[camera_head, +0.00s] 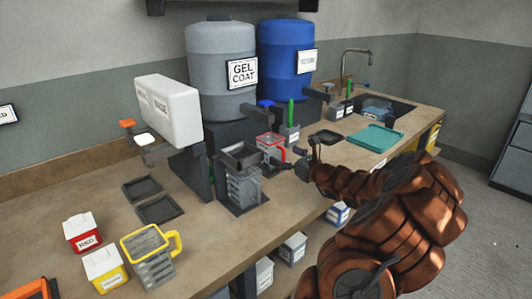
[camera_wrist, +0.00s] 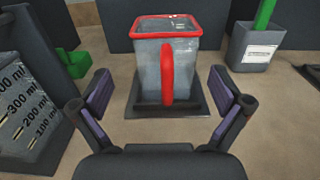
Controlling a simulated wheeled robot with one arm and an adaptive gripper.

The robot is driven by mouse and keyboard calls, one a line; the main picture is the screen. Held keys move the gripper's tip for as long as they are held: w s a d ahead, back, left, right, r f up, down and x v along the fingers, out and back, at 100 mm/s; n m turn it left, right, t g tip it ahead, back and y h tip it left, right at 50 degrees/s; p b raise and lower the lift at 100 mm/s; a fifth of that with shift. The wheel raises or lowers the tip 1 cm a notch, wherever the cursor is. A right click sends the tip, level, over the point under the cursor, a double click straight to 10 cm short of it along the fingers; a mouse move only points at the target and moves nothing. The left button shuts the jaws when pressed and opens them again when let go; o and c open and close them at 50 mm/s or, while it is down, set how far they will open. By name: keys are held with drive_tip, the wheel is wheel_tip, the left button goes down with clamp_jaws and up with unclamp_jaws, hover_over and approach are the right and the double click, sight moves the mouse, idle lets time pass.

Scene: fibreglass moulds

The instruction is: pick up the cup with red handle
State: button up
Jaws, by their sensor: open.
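The cup with red handle (camera_wrist: 150,70) is a clear, squarish cup with a red rim, upright on a dark square pad (camera_wrist: 196,105) in the wrist view. Its red handle (camera_wrist: 167,75) faces my gripper. My gripper (camera_wrist: 165,92) is open, with one finger on each side of the handle and cup front. No contact shows. In the head view the red-handled cup (camera_head: 266,143) stands on the bench below the grey barrel, and my gripper (camera_head: 297,163) is just to its right, partly hard to make out.
A clear measuring container (camera_wrist: 25,110) with ml marks stands close on the left; it is in the head view too (camera_head: 243,187). A grey holder (camera_wrist: 252,48) with a green item is at right. A yellow-handled cup (camera_head: 148,262) stands at the front left. A teal tray (camera_head: 375,137) lies farther right.

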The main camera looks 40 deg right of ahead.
drive_tip(key=shift+w+d+r+p, duration=0.1)
drive_tip(key=shift+w+d+p, duration=0.1)
drive_tip(key=shift+w, duration=0.95)
drive_tip(key=shift+w+d+r+p, duration=0.1)
drive_tip(key=shift+w+d+p, duration=0.1)
drive_tip(key=shift+w, duration=0.9)
drive_tip(key=shift+w+d+r+p, duration=0.1)
drive_tip(key=shift+w+p, duration=0.1)
drive_tip(key=shift+w, duration=0.95)
drive_tip(key=c, duration=1.4)
